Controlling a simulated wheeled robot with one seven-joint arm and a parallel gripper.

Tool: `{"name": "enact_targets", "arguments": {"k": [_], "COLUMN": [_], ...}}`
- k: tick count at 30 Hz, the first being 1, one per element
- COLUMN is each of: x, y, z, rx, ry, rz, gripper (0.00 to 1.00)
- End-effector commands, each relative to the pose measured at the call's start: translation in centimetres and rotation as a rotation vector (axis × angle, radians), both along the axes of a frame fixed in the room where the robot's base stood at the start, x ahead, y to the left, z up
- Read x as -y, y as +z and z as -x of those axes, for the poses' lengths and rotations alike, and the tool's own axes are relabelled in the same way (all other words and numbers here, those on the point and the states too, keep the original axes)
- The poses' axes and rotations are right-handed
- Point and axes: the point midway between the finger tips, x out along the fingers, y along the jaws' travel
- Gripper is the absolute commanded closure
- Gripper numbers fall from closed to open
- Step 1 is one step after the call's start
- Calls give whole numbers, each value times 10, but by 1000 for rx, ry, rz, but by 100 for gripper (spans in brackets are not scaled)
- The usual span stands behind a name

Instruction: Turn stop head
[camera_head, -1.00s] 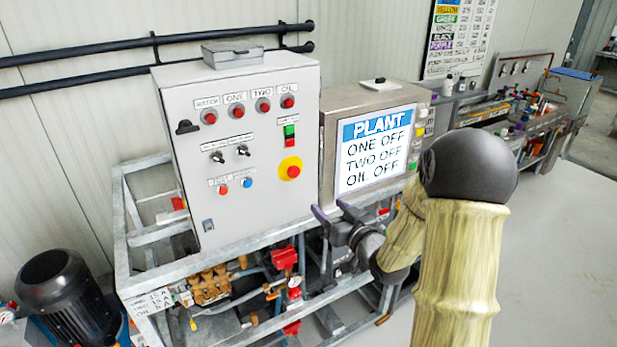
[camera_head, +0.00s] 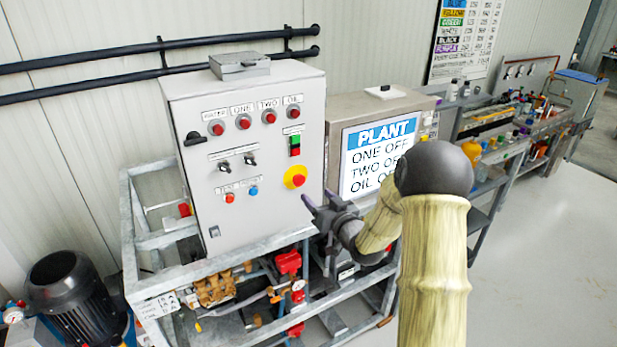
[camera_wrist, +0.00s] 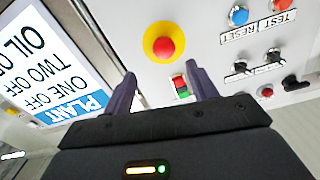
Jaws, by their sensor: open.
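The stop head is a red mushroom button on a yellow disc (camera_head: 296,177), on the right side of the grey control panel's front. In the wrist view the red head (camera_wrist: 164,46) shows above and between my two fingertips. My gripper (camera_head: 318,202) is open and empty, just right of and below the stop head in the head view. In the wrist view its dark purple fingers (camera_wrist: 158,85) stand apart and point toward the panel. The fingers do not visibly touch the head.
The grey panel (camera_head: 213,170) also carries red lamps, switches (camera_head: 237,163) and a green-red button pair (camera_head: 295,146). The PLANT screen (camera_head: 368,160) stands to its right, partly behind my arm. Pipework and a metal frame (camera_head: 160,283) lie below. The floor at right is clear.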

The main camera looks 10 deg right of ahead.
Motion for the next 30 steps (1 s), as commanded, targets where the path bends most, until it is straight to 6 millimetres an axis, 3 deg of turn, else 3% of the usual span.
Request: {"name": "enact_targets", "arguments": {"k": [7,15,28,30], "x": [-27,-28,-22,-22], "y": [3,2,-1,0], "z": [-40,-76,-85,-85], "rx": [0,0,0,0], "ry": [20,5,-8,-8], "rz": [-1,1,0,0], "gripper": [42,42,42,56]}}
